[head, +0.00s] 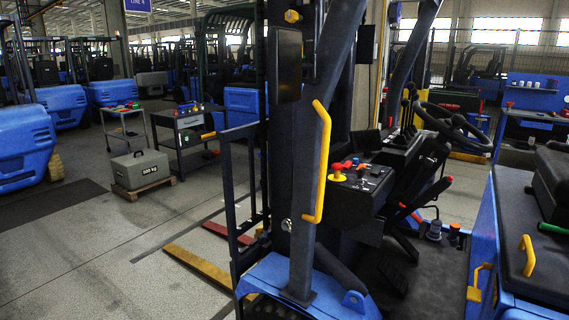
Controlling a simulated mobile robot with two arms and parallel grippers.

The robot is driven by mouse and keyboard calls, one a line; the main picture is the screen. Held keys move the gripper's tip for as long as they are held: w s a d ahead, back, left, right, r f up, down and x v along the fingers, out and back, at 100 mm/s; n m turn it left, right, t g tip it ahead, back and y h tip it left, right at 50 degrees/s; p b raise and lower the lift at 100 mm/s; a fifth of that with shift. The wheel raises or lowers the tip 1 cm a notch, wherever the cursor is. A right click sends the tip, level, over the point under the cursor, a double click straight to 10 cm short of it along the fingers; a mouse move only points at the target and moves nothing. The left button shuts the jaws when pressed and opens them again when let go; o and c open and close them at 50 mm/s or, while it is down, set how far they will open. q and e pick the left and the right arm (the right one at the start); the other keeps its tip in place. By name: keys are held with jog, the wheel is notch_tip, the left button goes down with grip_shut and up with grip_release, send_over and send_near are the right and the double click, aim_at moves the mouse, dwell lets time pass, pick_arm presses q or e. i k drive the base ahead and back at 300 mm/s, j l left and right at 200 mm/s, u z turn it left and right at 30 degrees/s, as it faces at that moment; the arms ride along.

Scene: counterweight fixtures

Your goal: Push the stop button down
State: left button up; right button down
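The stop button (337,168) has a red cap over a yellow base. It sits on the left end of the dark control console (365,180) in the forklift cab, just right of the yellow grab handle. The red cap stands above the yellow base; how far it is pressed is too small to tell. Neither of my grippers shows in the head view.
A dark cab pillar with a yellow grab handle (321,165) stands left of the console. The steering wheel (455,125) and seat (545,205) are to the right. A 500 kg weight (140,168) rests on a pallet at left. Grey floor is open at left.

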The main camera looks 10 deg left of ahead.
aim_at(337, 167)
jog(key=i+l, duration=0.2)
jog(key=i+l+u, duration=0.3)
jog(key=u, duration=0.15)
jog(key=i+l+u, duration=0.45)
jog(key=k+l, duration=0.05)
